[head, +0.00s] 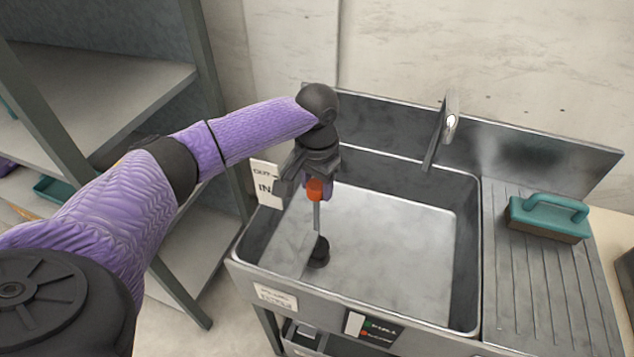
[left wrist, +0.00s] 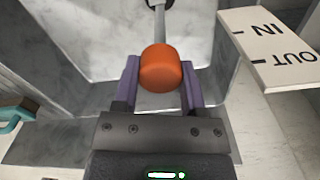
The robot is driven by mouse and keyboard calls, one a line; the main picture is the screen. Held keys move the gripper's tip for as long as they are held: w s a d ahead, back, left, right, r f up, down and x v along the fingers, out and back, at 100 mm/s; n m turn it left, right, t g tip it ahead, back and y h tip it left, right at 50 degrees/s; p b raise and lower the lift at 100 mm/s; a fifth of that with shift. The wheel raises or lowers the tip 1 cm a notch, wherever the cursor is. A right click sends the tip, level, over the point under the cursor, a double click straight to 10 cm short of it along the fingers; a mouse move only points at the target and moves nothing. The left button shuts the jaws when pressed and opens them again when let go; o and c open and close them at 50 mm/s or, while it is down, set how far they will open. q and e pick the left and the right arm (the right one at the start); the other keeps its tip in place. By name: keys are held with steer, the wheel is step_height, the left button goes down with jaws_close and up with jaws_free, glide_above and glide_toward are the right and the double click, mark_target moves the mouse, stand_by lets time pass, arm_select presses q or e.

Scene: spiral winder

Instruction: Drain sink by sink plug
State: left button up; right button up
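The sink plug has an orange knob (head: 315,189) on a thin grey rod that runs down to a black stopper (head: 319,252) low in the metal sink (head: 466,250). I cannot tell whether the stopper sits in the drain or is lifted. My left gripper (head: 314,192) points down over the sink's left part. In the left wrist view its purple fingers (left wrist: 161,85) stand on both sides of the orange knob (left wrist: 160,69), with no clear gap, so it looks shut on it. A pale surface, perhaps water, covers the basin. My right gripper is out of view.
A tap (head: 441,130) rises at the sink's back. A teal-handled brush (head: 549,218) lies on the ribbed drainboard (head: 530,285) at right. An IN/OUT sign (head: 266,183) stands at the sink's left edge. Grey shelves (head: 95,90) are at left.

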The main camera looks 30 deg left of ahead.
arm_select(q)
jaws_close()
step_height(320, 180, down, 4)
steer(key=shift+s+f+p, duration=0.1)
steer(key=shift+f+p, duration=0.05)
steer(key=shift+p, duration=0.15)
steer(key=shift+o, duration=1.5)
jaws_free()
steer(key=o, duration=0.5)
steer(key=shift+f, duration=0.1)
step_height(320, 180, up, 10)
steer(key=p, duration=0.3)
